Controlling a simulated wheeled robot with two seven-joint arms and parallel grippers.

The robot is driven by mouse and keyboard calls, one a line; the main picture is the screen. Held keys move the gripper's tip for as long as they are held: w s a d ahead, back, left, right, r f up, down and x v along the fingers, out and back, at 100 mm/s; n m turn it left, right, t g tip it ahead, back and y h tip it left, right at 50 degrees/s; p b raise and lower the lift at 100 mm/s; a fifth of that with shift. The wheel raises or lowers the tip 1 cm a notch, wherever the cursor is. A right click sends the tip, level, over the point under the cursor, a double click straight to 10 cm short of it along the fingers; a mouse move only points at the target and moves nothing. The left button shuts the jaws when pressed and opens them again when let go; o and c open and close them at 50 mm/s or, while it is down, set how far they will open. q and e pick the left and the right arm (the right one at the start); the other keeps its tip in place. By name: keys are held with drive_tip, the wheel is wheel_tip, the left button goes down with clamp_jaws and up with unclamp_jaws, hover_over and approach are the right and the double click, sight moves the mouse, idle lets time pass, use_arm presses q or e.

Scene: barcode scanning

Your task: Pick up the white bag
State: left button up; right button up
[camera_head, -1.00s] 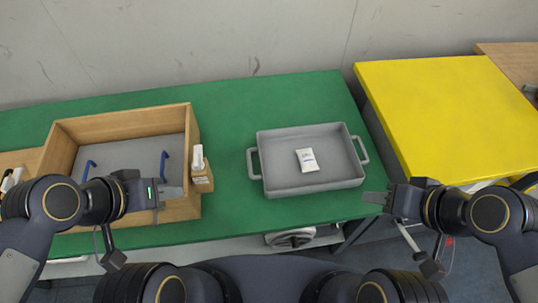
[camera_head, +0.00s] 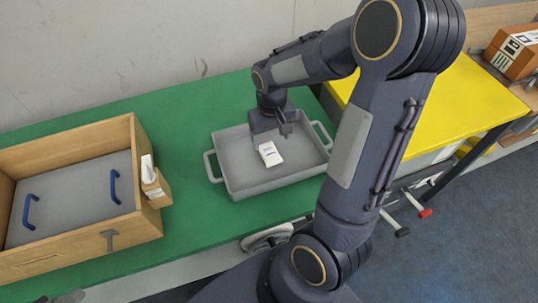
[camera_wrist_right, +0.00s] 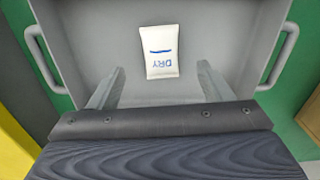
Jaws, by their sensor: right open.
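In the right wrist view the bag (camera_wrist_right: 161,42) shows blue print reading "DRY". My right gripper (camera_head: 284,132) is over the tray, just beside the bag. In the right wrist view its two fingers (camera_wrist_right: 161,72) are apart, one on each side of the bag's near end, with nothing held. A small grey tip of what looks like my left gripper (camera_head: 66,297) shows at the bottom left edge; the rest is out of frame.
A wooden box (camera_head: 80,262) with blue handles inside stands on the green table (camera_head: 185,230) at left, with a white scanner-like item (camera_head: 149,172) in a holder on its right side. A yellow table (camera_head: 475,100) is at right, with an orange-brown labelled box (camera_head: 512,58) behind it.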

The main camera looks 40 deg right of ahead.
sight(270, 152)
drive_tip(key=f, duration=0.5)
drive_tip(key=f+b, duration=0.1)
drive_tip(key=f, duration=0.1)
drive_tip(key=shift+w+f, duration=0.25)
drive_tip(key=shift+w, duration=0.05)
drive_tip(key=c, duration=1.1)
drive_tip(key=shift+r, duration=0.1)
drive_tip(key=shift+r, duration=0.6)
drive_tip(key=s+a+r, duration=0.2)
drive_tip(key=a+r, duration=0.2)
drive_tip(key=s+a+r+p, duration=0.1)
drive_tip(key=s+a+r, duration=0.1)
drive_tip(key=a+r, duration=0.1)
drive_tip(key=s+a+r, duration=0.2)
drive_tip(key=a+r, duration=0.2)
drive_tip(key=a, duration=0.1)
drive_tip(key=shift+s+a+r+p, duration=0.2)
drive_tip(key=shift+a+r+p, duration=0.05)
drive_tip(key=shift+r+p, duration=0.1)
